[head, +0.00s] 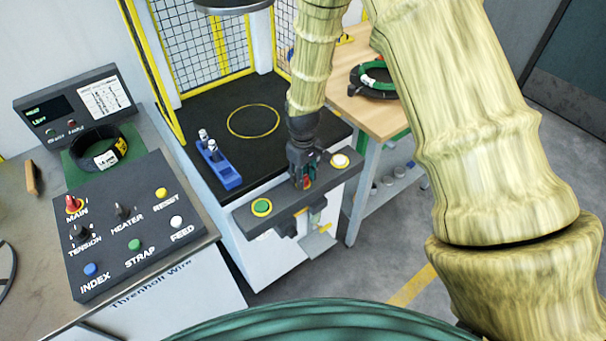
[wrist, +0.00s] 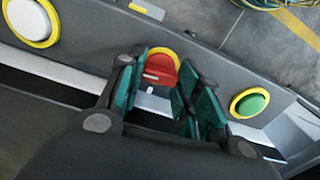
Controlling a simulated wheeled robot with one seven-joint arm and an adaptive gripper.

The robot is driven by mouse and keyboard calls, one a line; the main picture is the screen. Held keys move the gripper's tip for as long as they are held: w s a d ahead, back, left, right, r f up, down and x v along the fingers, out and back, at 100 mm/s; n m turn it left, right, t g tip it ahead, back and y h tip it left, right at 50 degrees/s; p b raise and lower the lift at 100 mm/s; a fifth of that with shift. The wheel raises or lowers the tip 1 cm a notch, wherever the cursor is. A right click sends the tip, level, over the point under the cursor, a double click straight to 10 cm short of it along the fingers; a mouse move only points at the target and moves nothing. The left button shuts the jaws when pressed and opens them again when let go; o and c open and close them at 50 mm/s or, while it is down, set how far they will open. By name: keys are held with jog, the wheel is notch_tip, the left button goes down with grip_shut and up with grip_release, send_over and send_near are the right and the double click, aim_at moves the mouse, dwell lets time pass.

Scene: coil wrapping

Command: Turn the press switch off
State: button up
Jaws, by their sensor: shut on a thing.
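The press switch is a red knob on a yellow ring, set in the dark front bar of the press between two push buttons. It shows in the wrist view (wrist: 162,72), and a small part of it shows in the head view (head: 307,184). My gripper (head: 305,176) points down at the bar from above. In the wrist view my gripper (wrist: 158,85) has its teal-padded fingers on both sides of the knob, shut on it. The fingers hide part of the knob, and its exact turn angle is hard to read.
A green button (head: 262,207) and a white button (head: 340,160) flank the switch. A blue fixture (head: 218,165) stands on the black press table. A control panel (head: 120,225) is at left.

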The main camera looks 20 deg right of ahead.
jog(key=n, duration=0.4)
jog(key=shift+r, duration=0.1)
jog(key=n+p, duration=0.1)
jog(key=n, duration=0.3)
jog(key=shift+n, duration=0.4)
jog(key=n+p, duration=0.1)
jog(key=n, duration=0.3)
jog(key=shift+n, duration=0.3)
jog(key=shift+w+n+p, duration=0.1)
jog(key=shift+n+p, duration=0.6)
jog(key=shift+n, duration=0.9)
jog(key=o, duration=1)
